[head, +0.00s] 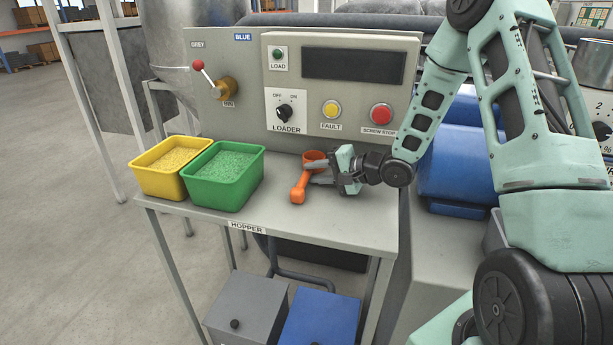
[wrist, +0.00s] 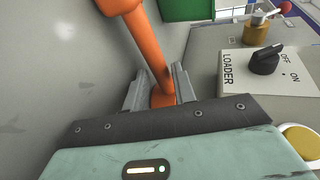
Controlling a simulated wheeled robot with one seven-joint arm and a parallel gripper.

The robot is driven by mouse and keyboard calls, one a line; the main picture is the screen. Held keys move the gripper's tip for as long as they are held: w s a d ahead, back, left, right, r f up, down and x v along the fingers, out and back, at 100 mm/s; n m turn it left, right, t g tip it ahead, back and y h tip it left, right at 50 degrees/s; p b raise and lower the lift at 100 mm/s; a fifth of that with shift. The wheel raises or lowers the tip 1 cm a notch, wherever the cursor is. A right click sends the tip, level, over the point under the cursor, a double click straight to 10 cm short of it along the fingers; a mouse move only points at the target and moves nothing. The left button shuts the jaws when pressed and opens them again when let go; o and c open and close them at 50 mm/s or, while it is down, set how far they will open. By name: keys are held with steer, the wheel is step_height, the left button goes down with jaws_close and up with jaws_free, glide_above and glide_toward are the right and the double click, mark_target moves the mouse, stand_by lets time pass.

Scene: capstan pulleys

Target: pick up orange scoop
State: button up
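The orange scoop (head: 299,189) is at the right part of the grey hopper table, in front of the control panel. Its cup is on the panel side and its handle points toward the front. My gripper (head: 307,173) is at the scoop from the right, low over the table. In the wrist view, the orange handle (wrist: 152,52) runs between the two fingers of my gripper (wrist: 158,82). The fingers are very close to its sides; I cannot tell whether both press on it. No gap between scoop and table is clear.
A yellow bin (head: 159,184) and a green bin (head: 210,196), both filled with granules, stand on the left of the table. The control panel (head: 232,119) with knobs and buttons rises behind. Bare tabletop (head: 345,222) lies in front of the scoop.

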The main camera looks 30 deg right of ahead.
steer(key=shift+w+f, duration=0.1)
jaws_close()
